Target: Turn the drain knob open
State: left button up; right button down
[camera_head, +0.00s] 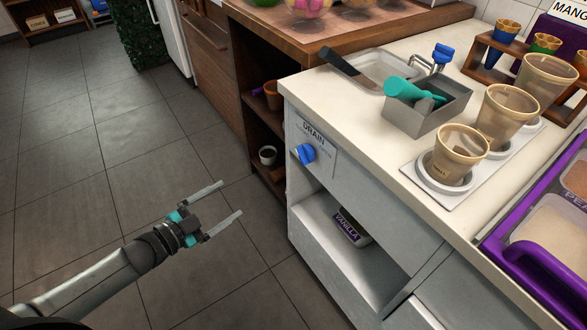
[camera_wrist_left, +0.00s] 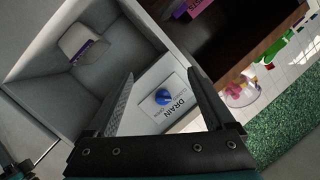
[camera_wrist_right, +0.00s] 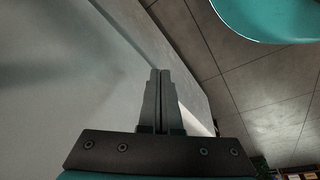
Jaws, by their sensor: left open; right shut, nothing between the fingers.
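The blue drain knob (camera_head: 305,153) sits on a white panel labelled DRAIN (camera_head: 316,141) on the counter's front left face. In the left wrist view the knob (camera_wrist_left: 163,96) shows between the open fingers, beyond their tips. My left gripper (camera_head: 232,198) is open and empty, left of the knob in the head view and apart from it. My right gripper (camera_wrist_right: 160,72) is shut with nothing between its fingers, beside a pale grey surface in the right wrist view. It is not visible in the head view.
Below the knob is an open shelf (camera_head: 312,213) with a vanilla tub (camera_head: 350,228). On the counter are a sink (camera_head: 380,68), a blue tap (camera_head: 443,53), a metal bin (camera_head: 428,112) with a teal scoop, and several cups. The floor (camera_head: 100,160) at left is clear.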

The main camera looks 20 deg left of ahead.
pick_arm(q)
jog(key=d+r+m+h+b, duration=0.1)
jog(key=d+r+m+h, duration=0.35)
jog(key=r, duration=0.25)
jog(key=b, duration=0.4)
send_near(299, 157)
jog(key=shift+h, duration=0.25)
jog(key=x, duration=0.4)
jog(key=shift+w+f, duration=0.1)
jog(key=shift+w, duration=0.25)
jog(key=shift+b+x, duration=0.85)
jog(key=shift+x, duration=1.5)
pick_arm(e)
jog(key=w+a+r+t, duration=0.1)
jog(key=w+r, duration=0.1)
jog(key=r, duration=0.4)
jog(key=w+a+r+t+y, duration=0.1)
jog(key=w+a+r+t, duration=0.1)
jog(key=r, duration=0.4)
jog(key=shift+w+a+r+t, duration=0.15)
jog(key=shift+a+r+t, duration=0.05)
jog(key=shift+a+t, duration=0.1)
pick_arm(q)
jog(key=c, duration=1.4)
